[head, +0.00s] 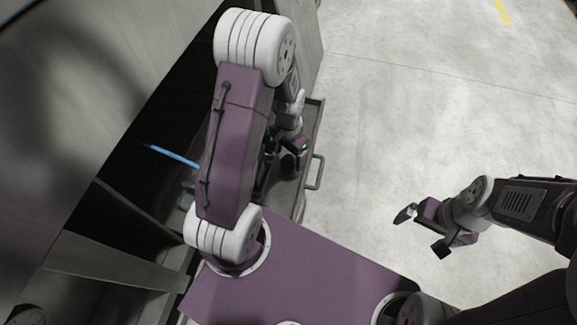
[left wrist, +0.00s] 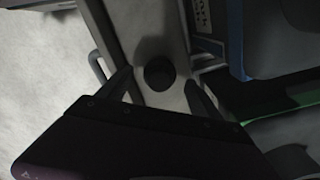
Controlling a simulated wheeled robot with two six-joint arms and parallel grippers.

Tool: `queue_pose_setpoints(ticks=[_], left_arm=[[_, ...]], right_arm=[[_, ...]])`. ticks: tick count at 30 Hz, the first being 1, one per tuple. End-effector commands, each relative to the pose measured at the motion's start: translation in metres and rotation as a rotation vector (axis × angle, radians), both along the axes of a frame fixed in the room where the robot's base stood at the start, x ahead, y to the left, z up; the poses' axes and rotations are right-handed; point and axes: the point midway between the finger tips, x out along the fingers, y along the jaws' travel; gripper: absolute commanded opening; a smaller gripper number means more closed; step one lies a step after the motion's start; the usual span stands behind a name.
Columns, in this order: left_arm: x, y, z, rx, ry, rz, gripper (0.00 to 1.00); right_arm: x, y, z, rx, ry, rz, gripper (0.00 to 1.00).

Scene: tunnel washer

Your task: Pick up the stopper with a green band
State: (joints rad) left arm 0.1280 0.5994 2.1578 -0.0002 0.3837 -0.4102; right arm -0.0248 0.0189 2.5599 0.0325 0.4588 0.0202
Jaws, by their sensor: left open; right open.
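A dark round knob-like thing (left wrist: 158,72) shows in the left wrist view on a grey surface, between the two fingers of my left gripper (left wrist: 158,84). The fingers stand apart on either side of it, and I cannot tell whether they touch it. In the head view a small dark round thing (head: 288,164) shows just below my left wrist, whose fingers are hard to make out. No green band can be made out on it. My right gripper (head: 421,232) is open and empty over bare floor.
A grey tray or cart edge (head: 314,125) with a handle (head: 315,172) runs beside the left gripper. In the left wrist view a blue-edged box (left wrist: 240,40) and a green strip (left wrist: 277,113) lie to the right. A blue rod (head: 170,154) is at the left. Floor at right is clear.

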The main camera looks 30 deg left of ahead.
Motion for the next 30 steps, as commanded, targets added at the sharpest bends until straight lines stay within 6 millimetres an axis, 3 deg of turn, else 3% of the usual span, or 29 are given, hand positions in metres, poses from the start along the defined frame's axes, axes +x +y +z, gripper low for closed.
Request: queue_pose_setpoints(ticks=[1,2,8,16,25,30], left_arm=[[-0.001,0.0,-0.017,0.0,0.002,0.0,0.74],[-0.001,0.0,-0.019,0.0,0.002,0.0,0.74],[-0.001,0.0,-0.016,0.0,0.001,0.0,0.74],[-0.001,0.0,-0.015,0.0,0.001,0.0,0.02],[-0.001,0.0,-0.012,0.0,0.0,0.0,0.0],[-0.001,0.0,0.012,0.0,0.0,0.0,0.0]], right_arm=[[0.0,0.0,-0.015,0.0,0.0,0.0,1.0],[0.0,0.0,-0.016,0.0,0.0,0.0,1.0],[0.0,0.0,-0.012,0.0,0.0,0.0,1.0],[0.0,0.0,-0.012,0.0,0.0,0.0,1.0],[0.0,0.0,-0.009,0.0,0.0,0.0,1.0],[0.0,0.0,0.012,0.0,0.0,0.0,1.0]])
